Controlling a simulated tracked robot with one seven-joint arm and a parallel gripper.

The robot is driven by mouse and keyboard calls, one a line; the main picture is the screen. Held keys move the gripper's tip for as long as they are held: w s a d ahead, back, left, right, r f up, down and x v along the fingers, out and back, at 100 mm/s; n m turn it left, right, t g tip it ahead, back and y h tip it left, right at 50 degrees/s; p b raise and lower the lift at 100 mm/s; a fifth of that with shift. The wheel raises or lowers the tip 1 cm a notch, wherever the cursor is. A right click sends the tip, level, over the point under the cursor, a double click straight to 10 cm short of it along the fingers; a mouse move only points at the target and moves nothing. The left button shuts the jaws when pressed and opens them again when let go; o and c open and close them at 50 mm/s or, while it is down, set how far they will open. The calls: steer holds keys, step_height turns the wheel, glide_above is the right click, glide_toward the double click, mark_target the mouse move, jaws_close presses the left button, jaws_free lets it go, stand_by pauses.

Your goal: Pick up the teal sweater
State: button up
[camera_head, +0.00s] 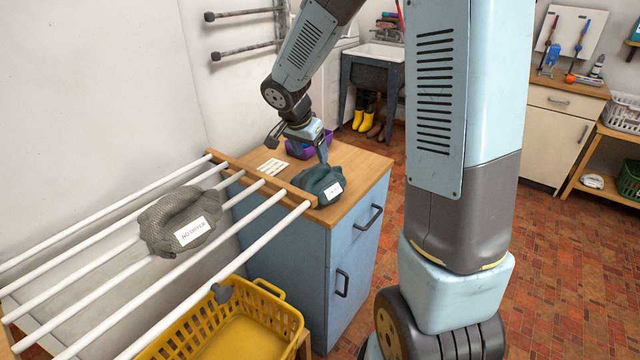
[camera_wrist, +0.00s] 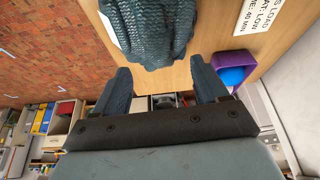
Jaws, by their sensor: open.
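The teal sweater (camera_head: 319,183) is a folded dark teal bundle with a white label, lying on the wooden top of the blue cabinet (camera_head: 352,196). In the wrist view the sweater (camera_wrist: 155,30) fills the top middle, beyond the fingertips, and its knit texture shows. My gripper (camera_head: 300,142) is above the cabinet top, just behind and left of the sweater. In the wrist view my gripper (camera_wrist: 163,82) has its two fingers wide apart with nothing between them. I cannot tell the exact height of the fingertips over the cabinet top.
A grey sweater (camera_head: 178,220) labelled "NO DRYER" lies on a white-barred drying rack (camera_head: 238,197) at left. A yellow basket (camera_head: 285,317) stands below. A purple container (camera_head: 297,150) and a printed card (camera_head: 272,167) are near the sweater.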

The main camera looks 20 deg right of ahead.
mark_target(315, 167)
steer(key=shift+s+x, duration=0.2)
steer(key=shift+x, duration=3.2)
steer(key=shift+c, duration=0.2)
steer(key=shift+a, duration=0.1)
jaws_close()
